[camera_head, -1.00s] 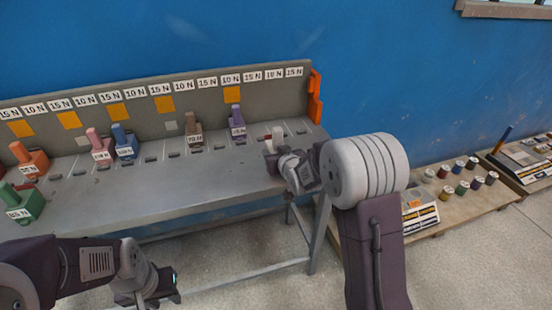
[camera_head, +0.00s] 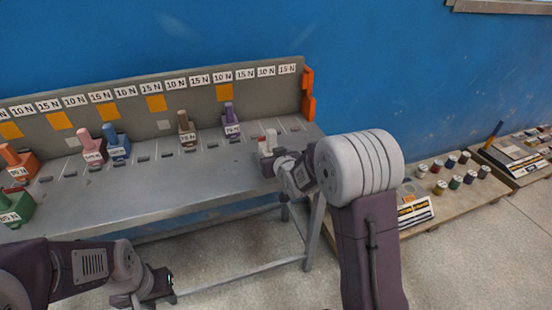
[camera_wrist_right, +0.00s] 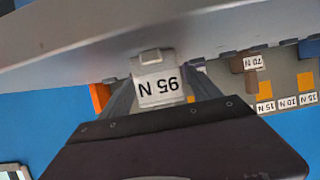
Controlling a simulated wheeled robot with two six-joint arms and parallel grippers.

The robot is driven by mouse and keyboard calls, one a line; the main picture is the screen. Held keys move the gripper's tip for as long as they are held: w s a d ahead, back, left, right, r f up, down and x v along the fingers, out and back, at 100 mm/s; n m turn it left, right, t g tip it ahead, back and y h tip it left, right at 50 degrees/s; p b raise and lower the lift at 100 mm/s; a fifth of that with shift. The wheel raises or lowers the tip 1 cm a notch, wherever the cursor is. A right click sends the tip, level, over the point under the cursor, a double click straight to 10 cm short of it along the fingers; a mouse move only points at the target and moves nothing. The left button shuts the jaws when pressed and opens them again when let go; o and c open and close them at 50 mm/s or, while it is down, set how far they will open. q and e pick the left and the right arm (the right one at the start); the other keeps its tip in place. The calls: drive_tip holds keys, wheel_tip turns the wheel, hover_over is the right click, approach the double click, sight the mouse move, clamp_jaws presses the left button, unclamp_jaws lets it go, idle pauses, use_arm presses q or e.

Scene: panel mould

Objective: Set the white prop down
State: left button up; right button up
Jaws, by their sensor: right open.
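The white prop (camera_head: 272,138) stands at the right end of the grey bench (camera_head: 140,193). My right gripper (camera_wrist_right: 162,98) is open, with a finger on either side of the prop. Whether the fingers touch it, and whether its base rests fully on the bench, I cannot tell. My left gripper (camera_head: 160,287) is low in front of the bench, away from the props, and its jaws are too unclear to read.
Purple (camera_head: 230,122), brown (camera_head: 186,128), blue (camera_head: 116,144), pink (camera_head: 91,148), orange (camera_head: 17,163) and green (camera_head: 15,208) props stand leftward along the bench. A labelled backboard (camera_head: 200,98) rises behind, with an orange bracket (camera_head: 308,95) at its end. A low table with small pots (camera_head: 440,187) stands right.

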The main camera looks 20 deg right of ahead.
drive_tip(key=p+v, duration=0.1)
drive_tip(key=v, duration=1)
drive_tip(key=s+f+g, duration=0.6)
drive_tip(key=s+f, duration=0.1)
drive_tip(key=s, duration=0.4)
drive_tip(key=s+f+g, duration=0.6)
drive_tip(key=s+f, duration=0.1)
drive_tip(key=s, duration=0.3)
wheel_tip(320, 180, up, 18)
drive_tip(key=p, duration=1.8)
drive_tip(key=shift+a+r+m+p, duration=0.2)
drive_tip(key=shift+a+m+p, duration=0.1)
drive_tip(key=shift+a, duration=0.15)
drive_tip(key=shift+s, duration=0.15)
